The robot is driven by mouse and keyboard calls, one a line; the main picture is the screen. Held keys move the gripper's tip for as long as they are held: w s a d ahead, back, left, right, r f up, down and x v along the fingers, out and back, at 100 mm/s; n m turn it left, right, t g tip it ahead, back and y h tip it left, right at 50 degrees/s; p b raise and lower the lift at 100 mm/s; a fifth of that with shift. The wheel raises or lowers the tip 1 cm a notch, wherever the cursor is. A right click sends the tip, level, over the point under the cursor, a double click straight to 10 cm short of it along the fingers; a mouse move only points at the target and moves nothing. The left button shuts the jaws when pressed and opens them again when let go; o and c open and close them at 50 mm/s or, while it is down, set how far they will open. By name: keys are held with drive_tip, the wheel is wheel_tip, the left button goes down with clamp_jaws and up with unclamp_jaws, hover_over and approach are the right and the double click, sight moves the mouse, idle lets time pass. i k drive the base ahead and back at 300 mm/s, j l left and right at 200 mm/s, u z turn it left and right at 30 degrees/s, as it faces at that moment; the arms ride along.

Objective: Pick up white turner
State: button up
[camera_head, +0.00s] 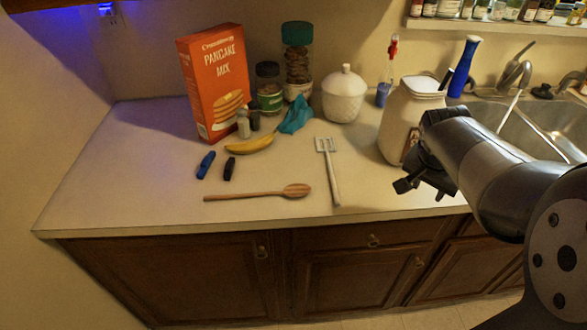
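The white turner (332,178) lies flat on the counter, its slotted head toward the back and its handle running toward the front edge. It lies to the right of the wooden spoon's bowl and does not appear to touch it. My gripper (402,187) is to the right of the turner and apart from it, in front of the white canister. Its dark fingers point left. I cannot tell how far apart the fingertips are. I see nothing held in them.
A wooden spoon (255,194), banana (249,145), blue clip (205,165) and black clip (229,169) lie left. A pancake mix box (214,85), jars and a white lidded pot (343,95) stand behind. A large white canister (405,118) and sink (540,121) are right.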

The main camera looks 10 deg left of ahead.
sight(336, 200)
drive_tip(key=i+l+u, duration=0.15)
drive_tip(key=u, duration=0.25)
drive_tip(key=i+l+u, duration=0.1)
drive_tip(key=u, duration=0.25)
drive_tip(key=l+u, duration=0.25)
drive_tip(key=u, duration=0.15)
drive_tip(key=i+l+u, duration=0.1)
drive_tip(key=l+u, duration=0.15)
drive_tip(key=u, duration=0.15)
drive_tip(key=l, duration=0.35)
